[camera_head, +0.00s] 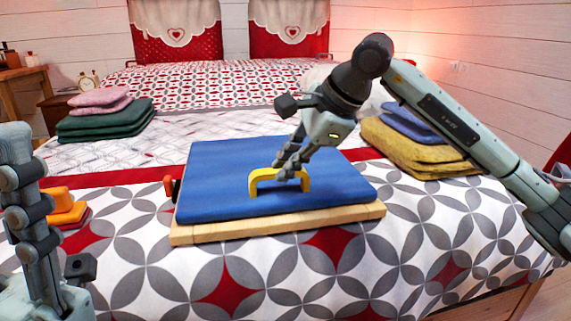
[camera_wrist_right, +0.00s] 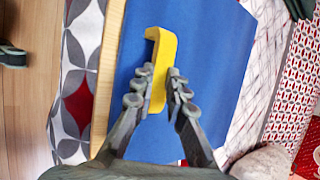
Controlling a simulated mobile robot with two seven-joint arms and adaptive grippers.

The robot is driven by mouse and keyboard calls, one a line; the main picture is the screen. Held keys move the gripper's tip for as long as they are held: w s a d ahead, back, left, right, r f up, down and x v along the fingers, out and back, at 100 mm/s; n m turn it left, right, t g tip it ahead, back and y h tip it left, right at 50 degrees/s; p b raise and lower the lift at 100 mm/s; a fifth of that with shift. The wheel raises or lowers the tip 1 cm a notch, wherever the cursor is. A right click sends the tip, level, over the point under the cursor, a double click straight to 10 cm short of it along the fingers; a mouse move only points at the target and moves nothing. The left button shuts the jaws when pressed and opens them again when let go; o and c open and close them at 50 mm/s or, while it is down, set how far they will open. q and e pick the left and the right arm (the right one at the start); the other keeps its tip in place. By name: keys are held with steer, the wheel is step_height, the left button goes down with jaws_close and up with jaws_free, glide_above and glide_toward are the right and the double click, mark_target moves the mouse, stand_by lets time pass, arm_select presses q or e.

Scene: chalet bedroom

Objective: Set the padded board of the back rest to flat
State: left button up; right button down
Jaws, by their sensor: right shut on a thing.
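The back rest's padded board (camera_head: 220,165) is blue and lies on a wooden base (camera_head: 210,234) on the bed. It looks close to flat; a slight tilt cannot be ruled out. A yellow handle (camera_head: 258,182) stands on the board's front part. My right gripper (camera_head: 292,174) is shut on the handle; the right wrist view shows its fingers on both sides of the yellow bar (camera_wrist_right: 161,60). A red knob (camera_head: 169,184) with a dark part sits at the board's left side. My left arm shows at the left edge; its gripper's fingertips are not clearly seen.
The base rests on the patterned bedspread (camera_head: 300,285). Folded yellow and blue cloths (camera_head: 415,155) lie to the right, green and pink ones (camera_head: 105,118) at back left. A small orange and red stack (camera_head: 65,208) lies near my left arm. The bedspread in front is clear.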

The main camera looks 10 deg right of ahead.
steer(key=shift+s+f, duration=0.2)
steer(key=shift+f, duration=0.35)
steer(key=c, duration=1.5)
jaws_free()
steer(key=shift+d, duration=0.1)
steer(key=shift+c, duration=0.2)
steer(key=shift+r, duration=0.1)
steer(key=shift+s+d+r, duration=0.15)
steer(key=shift+r, duration=0.4)
steer(key=v, duration=1.1)
